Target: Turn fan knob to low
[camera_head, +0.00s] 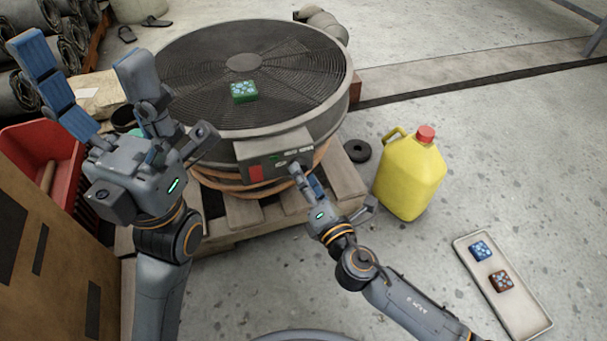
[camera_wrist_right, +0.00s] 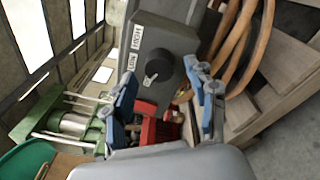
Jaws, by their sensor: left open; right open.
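The fan (camera_head: 240,62) is a large round drum with a dark grille. A grey control box (camera_head: 272,152) with small labels is on its front. In the right wrist view the black fan knob (camera_wrist_right: 158,70) sits on this box, with HIGH and LOW labels (camera_wrist_right: 132,62) to its left. Its white pointer mark faces lower left. My right gripper (camera_head: 306,180) is open at the box; in the wrist view its blue fingertips (camera_wrist_right: 164,78) are on either side of the knob, with no clear contact. My left gripper (camera_head: 88,68) is open and empty, raised left of the fan.
A green patterned block (camera_head: 244,92) lies on the grille. The fan stands on a wooden pallet (camera_head: 245,213). A yellow jug (camera_head: 410,178) stands to the right. A tray (camera_head: 522,312) with two blocks lies far right. A red bin (camera_head: 40,140) is at left.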

